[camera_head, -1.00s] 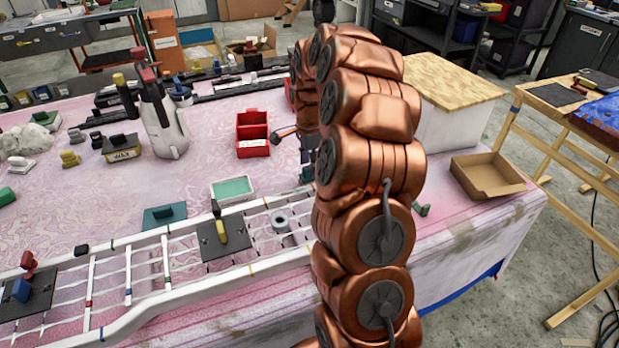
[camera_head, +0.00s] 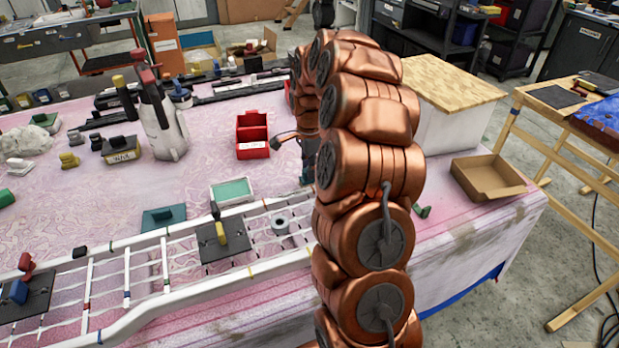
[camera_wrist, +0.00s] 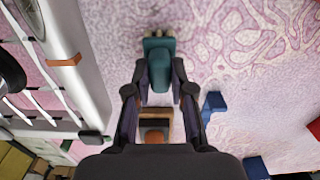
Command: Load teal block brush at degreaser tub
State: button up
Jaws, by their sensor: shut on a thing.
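My gripper (camera_wrist: 158,93) is shut on a teal block brush (camera_wrist: 159,68) in the wrist view, which sits between the fingertips above the pink-patterned table top. In the head view my copper arm hides most of the gripper and the brush. A shallow white tub with green content, likely the degreaser tub (camera_head: 236,204), stands on the table left of my arm, behind the white grille (camera_head: 150,300). The brush is apart from this tub.
A red bin (camera_head: 252,150) stands behind the tub. A teal block with a dark handle (camera_head: 163,217) lies left of it. A white spray bottle (camera_head: 163,125) stands further back. A cardboard tray (camera_head: 487,180) lies right of my arm.

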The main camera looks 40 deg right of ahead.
grip_shut()
jog(key=shift+r, duration=3.05)
jog(key=shift+r, duration=0.1)
jog(key=shift+r, duration=0.35)
notch_tip(320, 180, up, 6)
jog(key=w+a+f+n+p, duration=0.1)
jog(key=w+a+n, duration=0.2)
jog(key=a+n, duration=0.3)
jog(key=w+a+f+n+p, duration=0.1)
jog(key=w+a+n, duration=0.1)
jog(key=a+n, duration=0.5)
jog(key=w+a+f+n+p, duration=0.2)
jog(key=a+n, duration=0.5)
jog(key=a, duration=0.5)
jog(key=shift+w+a, duration=0.35)
jog(key=shift+w, duration=0.5)
jog(key=shift+d, duration=0.1)
